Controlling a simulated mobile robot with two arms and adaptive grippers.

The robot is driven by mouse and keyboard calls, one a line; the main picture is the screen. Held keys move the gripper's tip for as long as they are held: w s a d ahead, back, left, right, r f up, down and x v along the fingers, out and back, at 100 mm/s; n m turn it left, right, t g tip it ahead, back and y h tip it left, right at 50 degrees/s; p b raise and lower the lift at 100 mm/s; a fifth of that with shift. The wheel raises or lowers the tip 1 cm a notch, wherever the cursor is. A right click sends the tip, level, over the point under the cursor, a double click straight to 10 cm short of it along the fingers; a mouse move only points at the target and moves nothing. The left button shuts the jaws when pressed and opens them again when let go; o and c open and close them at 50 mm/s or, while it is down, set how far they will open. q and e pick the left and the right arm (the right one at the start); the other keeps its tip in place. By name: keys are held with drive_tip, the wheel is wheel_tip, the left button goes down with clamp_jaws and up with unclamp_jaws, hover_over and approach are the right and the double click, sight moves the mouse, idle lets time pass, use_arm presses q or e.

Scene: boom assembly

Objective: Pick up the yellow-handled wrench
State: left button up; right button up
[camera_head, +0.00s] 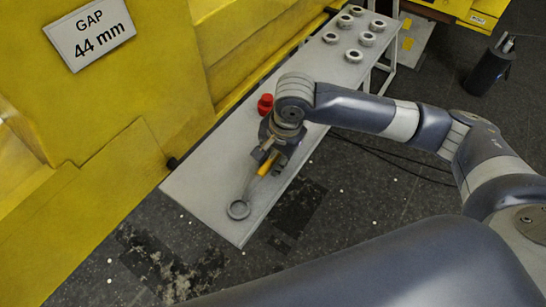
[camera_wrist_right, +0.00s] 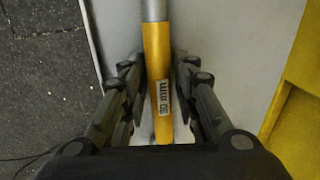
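The yellow-handled wrench lies on the grey bench, its yellow handle (camera_head: 265,167) under my right gripper and its grey ring end (camera_head: 238,210) toward the bench's near end. In the right wrist view the yellow handle (camera_wrist_right: 158,80), with a small printed label, runs between the fingers of my right gripper (camera_wrist_right: 158,70). A finger stands on each side of the handle, with narrow gaps visible, so the gripper looks open around it. In the head view my right gripper (camera_head: 268,155) is partly hidden by its own wrist. My left gripper is not in view.
The long grey bench (camera_head: 205,185) runs beside a yellow structure (camera_head: 150,80) bearing a "GAP 44 mm" sign (camera_head: 90,33). A red object (camera_head: 265,104) stands close to my right wrist. Several grey rings (camera_head: 354,56) sit at the far end. A dark canister (camera_head: 488,70) stands on the floor.

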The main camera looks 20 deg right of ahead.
sight(268, 160)
drive_tip(key=shift+r, duration=0.1)
clamp_jaws()
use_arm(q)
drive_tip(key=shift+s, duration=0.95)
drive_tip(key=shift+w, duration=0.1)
use_arm(e)
drive_tip(key=shift+r, duration=0.4)
drive_tip(key=shift+s+a+r+b, duration=0.25)
drive_tip(key=shift+r+b, duration=0.2)
drive_tip(key=shift+r, duration=0.2)
drive_tip(key=shift+s+a+r+b, duration=0.2)
drive_tip(key=shift+r+b, duration=0.2)
drive_tip(key=shift+r, duration=0.2)
drive_tip(key=s+a, duration=0.3)
drive_tip(key=s+a+r+b, duration=0.1)
drive_tip(key=s+a, duration=0.2)
drive_tip(key=s+a+b, duration=0.1)
drive_tip(key=s+a, duration=0.2)
drive_tip(key=s, duration=0.1)
drive_tip(key=shift+a+r, duration=0.25)
drive_tip(key=shift+a, duration=0.15)
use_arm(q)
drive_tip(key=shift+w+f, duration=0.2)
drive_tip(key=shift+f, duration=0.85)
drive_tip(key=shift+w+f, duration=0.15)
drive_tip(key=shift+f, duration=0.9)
use_arm(e)
drive_tip(key=shift+s+a, duration=0.3)
